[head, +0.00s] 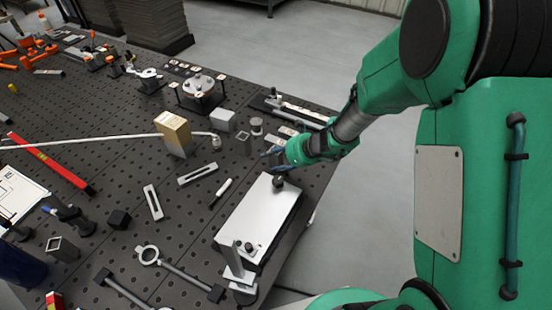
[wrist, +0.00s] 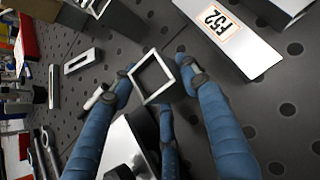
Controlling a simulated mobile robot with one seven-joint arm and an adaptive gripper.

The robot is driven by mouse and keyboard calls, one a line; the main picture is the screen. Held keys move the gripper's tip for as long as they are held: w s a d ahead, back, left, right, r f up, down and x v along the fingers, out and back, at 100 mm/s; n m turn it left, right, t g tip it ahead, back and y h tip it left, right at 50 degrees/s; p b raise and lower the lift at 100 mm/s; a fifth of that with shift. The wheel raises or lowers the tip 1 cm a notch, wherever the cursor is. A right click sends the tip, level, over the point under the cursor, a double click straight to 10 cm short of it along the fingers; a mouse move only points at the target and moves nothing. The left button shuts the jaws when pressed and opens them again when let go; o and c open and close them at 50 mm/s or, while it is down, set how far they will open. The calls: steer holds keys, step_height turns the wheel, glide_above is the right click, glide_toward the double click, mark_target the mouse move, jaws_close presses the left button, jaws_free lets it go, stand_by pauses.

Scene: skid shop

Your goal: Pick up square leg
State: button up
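The square leg looks like a short hollow square tube with a pale rim; it stands upright on the dark perforated table in the head view (head: 243,144). In the wrist view the square leg (wrist: 152,78) shows end-on, its open top between my blue fingers. My gripper (wrist: 156,68) is open, with a finger on each side of the tube and a third below it; no firm contact is clear. In the head view my gripper (head: 270,156) is just right of the tube, over the table's right part. Its height above the tube is hard to tell.
A silver plate block (head: 258,215) with dark knobs lies close below my gripper. A marker (head: 221,192), slotted bars (head: 197,173), a tan block (head: 173,134) and a labelled bar (wrist: 235,35) are nearby. Another square tube (head: 62,250) stands at lower left.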

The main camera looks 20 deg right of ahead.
steer(key=shift+c, duration=0.9)
step_height(320, 180, up, 10)
steer(key=p, duration=0.3)
stand_by(0.6)
